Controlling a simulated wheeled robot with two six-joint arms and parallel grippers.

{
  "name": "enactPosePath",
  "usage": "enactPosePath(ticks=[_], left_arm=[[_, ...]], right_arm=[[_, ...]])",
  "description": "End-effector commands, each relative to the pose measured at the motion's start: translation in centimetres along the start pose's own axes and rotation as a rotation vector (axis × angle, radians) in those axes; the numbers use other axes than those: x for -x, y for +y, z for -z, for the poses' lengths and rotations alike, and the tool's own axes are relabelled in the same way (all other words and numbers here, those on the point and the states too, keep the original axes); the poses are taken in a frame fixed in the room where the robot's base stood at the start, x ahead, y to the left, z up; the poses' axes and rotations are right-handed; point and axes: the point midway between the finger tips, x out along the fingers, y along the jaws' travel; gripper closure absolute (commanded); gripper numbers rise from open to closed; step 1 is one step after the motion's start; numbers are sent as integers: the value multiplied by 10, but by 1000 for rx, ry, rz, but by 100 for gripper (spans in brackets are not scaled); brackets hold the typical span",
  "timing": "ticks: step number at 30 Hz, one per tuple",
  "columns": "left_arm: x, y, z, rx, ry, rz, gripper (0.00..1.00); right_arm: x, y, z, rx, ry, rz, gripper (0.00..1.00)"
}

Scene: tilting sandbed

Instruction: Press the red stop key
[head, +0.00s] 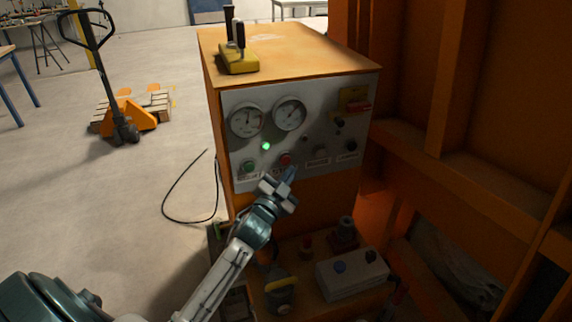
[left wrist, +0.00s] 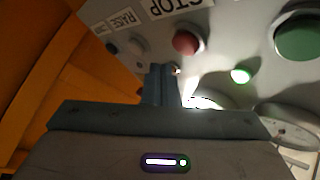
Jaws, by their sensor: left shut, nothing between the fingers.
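The red stop key (head: 286,159) is a round button low on the grey control panel, right of a green key. In the left wrist view the red key (left wrist: 185,42) sits beside a label reading STOP. My left gripper (head: 291,172) is shut and empty, its tips just below and right of the red key in the head view. In the left wrist view the closed fingertips (left wrist: 163,69) appear beside the red key, not over it. I cannot tell how far they are from the panel. My right gripper is not in view.
The panel (head: 320,140) also carries a green key (head: 248,166), a lit green lamp (head: 265,146), two gauges (head: 290,113) and several knobs. A yellow lever box (head: 238,60) stands on top. A grey button box (head: 352,275) sits below. Orange steel walls (head: 410,70) stand at right.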

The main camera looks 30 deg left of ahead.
Motion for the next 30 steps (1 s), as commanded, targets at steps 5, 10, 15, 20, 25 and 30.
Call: enactPosePath(ticks=[5, 10, 15, 20, 25, 30], left_arm=[[-8, -6, -6, -1, 0, 1, 100], [-10, -8, -7, 0, -1, 1, 100], [-10, -8, -7, 0, -1, 1, 100], [-10, -8, -7, 0, 0, 1, 100], [-10, -8, -7, 0, 0, 1, 100], [-10, -8, -7, 0, 0, 1, 100]], right_arm=[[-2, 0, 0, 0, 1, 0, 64], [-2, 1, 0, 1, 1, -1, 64], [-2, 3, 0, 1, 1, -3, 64], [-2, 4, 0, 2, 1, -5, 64], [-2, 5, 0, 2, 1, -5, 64], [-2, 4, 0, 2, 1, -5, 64]])
